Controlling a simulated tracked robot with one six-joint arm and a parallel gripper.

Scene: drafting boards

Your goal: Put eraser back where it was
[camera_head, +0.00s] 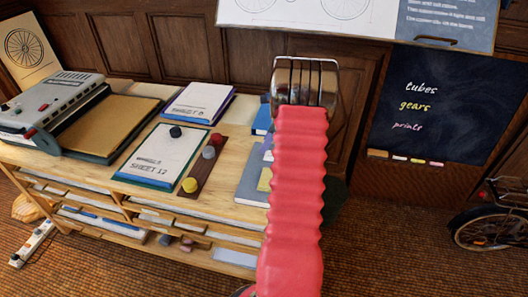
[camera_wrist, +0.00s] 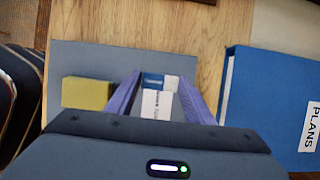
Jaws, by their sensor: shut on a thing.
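The eraser (camera_wrist: 157,103), white with a blue band, sits between the two purple fingers of my gripper (camera_wrist: 159,79) in the wrist view. My gripper is shut on it. Behind it lies a flat grey-blue folder (camera_wrist: 75,55), with a yellow block (camera_wrist: 87,93) on it to the left of the fingers. I cannot tell whether the eraser touches the folder. In the head view my red arm hides the gripper and eraser; part of the folder (camera_head: 250,187) shows left of the arm.
A blue binder marked PLANS (camera_wrist: 265,95) lies close to the right of my gripper. In the head view, a brown tray (camera_head: 205,170) with round pieces, a sheet board (camera_head: 150,158) and a grey machine (camera_head: 50,100) occupy the wooden desk. Bare wood (camera_head: 226,195) shows beside the tray.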

